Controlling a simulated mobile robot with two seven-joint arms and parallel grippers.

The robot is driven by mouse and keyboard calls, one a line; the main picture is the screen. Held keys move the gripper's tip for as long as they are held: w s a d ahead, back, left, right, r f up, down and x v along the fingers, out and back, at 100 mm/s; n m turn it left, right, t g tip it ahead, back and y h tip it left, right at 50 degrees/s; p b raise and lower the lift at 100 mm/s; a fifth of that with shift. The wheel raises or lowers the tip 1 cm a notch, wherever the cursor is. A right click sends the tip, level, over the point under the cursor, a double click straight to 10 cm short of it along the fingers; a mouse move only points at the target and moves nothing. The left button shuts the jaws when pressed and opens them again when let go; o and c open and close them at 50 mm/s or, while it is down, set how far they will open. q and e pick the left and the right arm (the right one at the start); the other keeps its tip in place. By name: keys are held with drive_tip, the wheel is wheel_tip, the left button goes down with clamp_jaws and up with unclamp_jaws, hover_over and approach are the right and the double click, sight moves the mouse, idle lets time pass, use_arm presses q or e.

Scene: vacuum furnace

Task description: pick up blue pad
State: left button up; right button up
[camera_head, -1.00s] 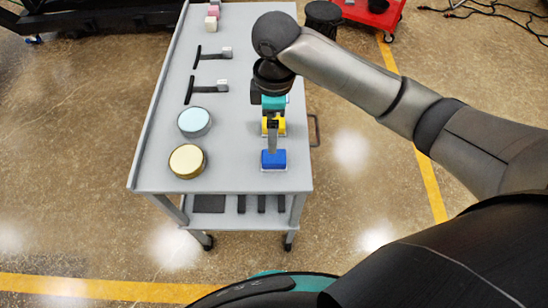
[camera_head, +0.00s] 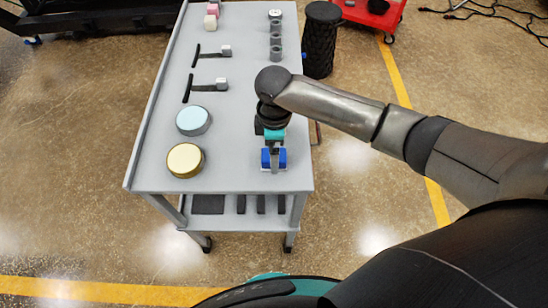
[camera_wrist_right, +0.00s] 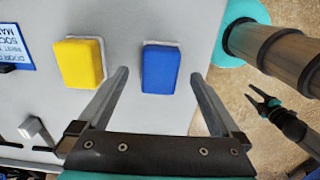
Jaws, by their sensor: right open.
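The blue pad (camera_head: 282,158) lies near the front right corner of the grey cart top, partly covered by my right gripper (camera_head: 273,163) in the head view. In the right wrist view the blue pad (camera_wrist_right: 160,70) shows whole, on a pale base. My right gripper (camera_wrist_right: 159,76) is open and empty, with one finger on each side of the pad in that picture. I cannot tell whether the fingers touch it. A small dark pronged part with teal (camera_wrist_right: 268,103), apparently my left gripper, is at the right wrist view's edge, too small to read.
A yellow pad (camera_wrist_right: 78,64) lies beside the blue one. On the cart top (camera_head: 233,150) are a gold round tin (camera_head: 185,160), a pale blue tin (camera_head: 193,120), two black-handled tools (camera_head: 206,88) and several grey cylinders (camera_head: 276,40). The front middle is clear.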

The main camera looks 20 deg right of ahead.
drive_tip(key=shift+f, duration=1.5)
drive_tip(key=shift+c, duration=0.4)
drive_tip(key=c, duration=1.4)
drive_tip(key=shift+r, duration=0.2)
wheel_tip(320, 180, up, 20)
drive_tip(key=p, duration=0.3)
drive_tip(key=shift+f, duration=0.1)
